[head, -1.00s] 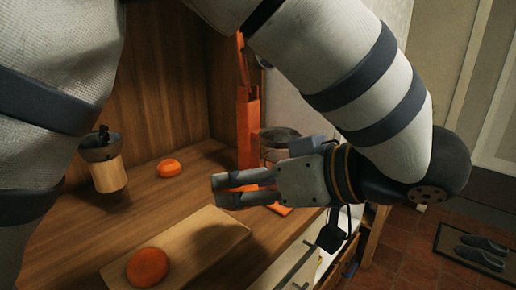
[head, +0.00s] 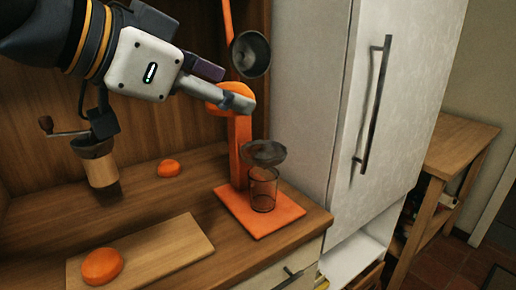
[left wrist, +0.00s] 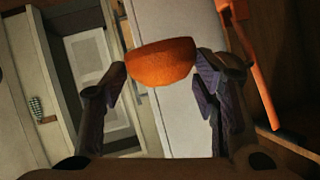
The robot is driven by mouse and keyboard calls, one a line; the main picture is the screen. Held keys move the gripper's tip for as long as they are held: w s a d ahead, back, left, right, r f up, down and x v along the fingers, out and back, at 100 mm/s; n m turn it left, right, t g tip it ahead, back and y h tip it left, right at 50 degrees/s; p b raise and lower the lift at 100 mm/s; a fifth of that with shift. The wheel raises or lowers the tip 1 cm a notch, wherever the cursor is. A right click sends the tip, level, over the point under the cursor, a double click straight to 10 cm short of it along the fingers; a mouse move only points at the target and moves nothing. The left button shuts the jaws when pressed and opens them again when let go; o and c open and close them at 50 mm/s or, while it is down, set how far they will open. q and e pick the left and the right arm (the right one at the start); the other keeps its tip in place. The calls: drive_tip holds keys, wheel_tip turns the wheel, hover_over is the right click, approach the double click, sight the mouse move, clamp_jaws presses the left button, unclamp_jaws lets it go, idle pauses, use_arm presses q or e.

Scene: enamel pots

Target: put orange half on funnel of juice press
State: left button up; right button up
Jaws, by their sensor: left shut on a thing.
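My left gripper (head: 224,84) reaches in from the upper left, at the height of the juice press's upper part. In the left wrist view it is shut on an orange half (left wrist: 162,62), held between the two dark fingertips with its rounded side down in the picture. The orange juice press (head: 241,150) stands on the counter with its lever raised and a dark pressing cup (head: 250,55) high up. Its dark funnel (head: 264,152) sits above a glass (head: 263,190), below and right of my gripper. My right gripper is not in view.
Two other orange pieces lie on the counter (head: 168,169) and on a cutting board (head: 102,266). A hand grinder (head: 98,163) stands below my left arm. A white cabinet (head: 312,110) with a long handle rises right of the press.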

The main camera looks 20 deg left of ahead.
use_arm(q)
drive_tip(key=w+f, duration=0.5)
drive_tip(key=w, duration=0.4)
drive_tip(key=b, duration=0.2)
hover_over(257, 156)
drive_tip(key=f, duration=0.2)
drive_tip(key=s+f, duration=0.1)
drive_tip(key=f, duration=0.1)
drive_tip(key=shift+f, duration=0.4)
drive_tip(key=shift+w+f, duration=0.2)
drive_tip(key=shift+w, duration=0.1)
drive_tip(key=f, duration=0.1)
drive_tip(key=f+b, duration=0.1)
drive_tip(key=f, duration=0.2)
drive_tip(key=shift+w+d+b, duration=0.1)
drive_tip(key=shift+w+b, duration=0.2)
drive_tip(key=shift+b, duration=0.1)
drive_tip(key=shift+s+r, duration=0.15)
drive_tip(key=shift+r, duration=0.35)
drive_tip(key=shift+c, duration=0.5)
drive_tip(key=o, duration=1.3)
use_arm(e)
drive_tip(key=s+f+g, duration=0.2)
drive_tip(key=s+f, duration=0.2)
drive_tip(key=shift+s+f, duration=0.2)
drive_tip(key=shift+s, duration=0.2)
use_arm(q)
drive_tip(key=shift+r, duration=0.15)
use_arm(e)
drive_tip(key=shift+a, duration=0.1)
